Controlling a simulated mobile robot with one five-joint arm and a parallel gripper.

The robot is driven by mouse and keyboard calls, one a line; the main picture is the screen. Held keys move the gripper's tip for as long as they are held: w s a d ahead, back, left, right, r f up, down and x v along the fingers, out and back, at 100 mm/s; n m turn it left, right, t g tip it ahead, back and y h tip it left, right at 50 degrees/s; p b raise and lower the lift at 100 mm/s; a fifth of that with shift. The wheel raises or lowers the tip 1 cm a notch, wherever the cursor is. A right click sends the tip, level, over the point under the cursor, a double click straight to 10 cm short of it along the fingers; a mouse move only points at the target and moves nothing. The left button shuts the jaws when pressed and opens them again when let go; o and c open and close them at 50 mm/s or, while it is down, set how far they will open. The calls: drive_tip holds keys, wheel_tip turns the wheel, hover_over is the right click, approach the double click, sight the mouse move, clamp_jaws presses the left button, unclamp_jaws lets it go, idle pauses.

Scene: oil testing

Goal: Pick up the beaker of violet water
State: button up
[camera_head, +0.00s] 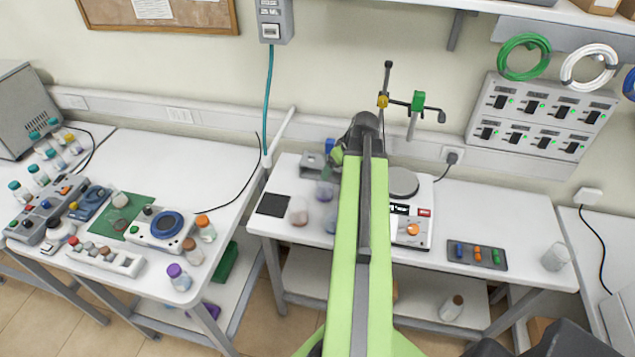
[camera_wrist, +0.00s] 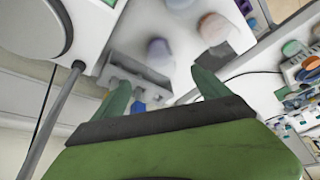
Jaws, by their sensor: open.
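A small beaker with violet contents (camera_wrist: 160,51) stands on the white bench, ahead of my gripper (camera_wrist: 160,88) in the wrist view. In the head view the violet beaker (camera_head: 325,190) is just left of my green arm, partly hidden by it. My gripper is open, its two green fingers spread apart with nothing between their tips. A beaker with brownish-pink contents (camera_wrist: 213,28) stands beside the violet one; it also shows in the head view (camera_head: 298,211). A third, bluish beaker (camera_head: 331,220) stands close by, partly behind my arm.
A grey holder (camera_wrist: 140,72) stands close to the violet beaker, near my left finger in the wrist view. A dark square plate (camera_head: 273,205) lies left of the beakers. A balance-like device (camera_head: 411,228) is right of my arm. The left bench (camera_head: 190,165) holds bottles and instruments.

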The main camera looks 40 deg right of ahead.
sight(325, 190)
drive_tip(key=b+x, duration=1.1)
drive_tip(key=x, duration=0.1)
drive_tip(key=shift+f+b, duration=0.3)
drive_tip(key=shift+r, duration=0.1)
drive_tip(key=b+x, duration=0.5)
drive_tip(key=shift+s+f, duration=0.1)
drive_tip(key=shift+f, duration=0.2)
drive_tip(key=shift+r, duration=0.2)
drive_tip(key=shift+c, duration=0.5)
drive_tip(key=c, duration=1.6)
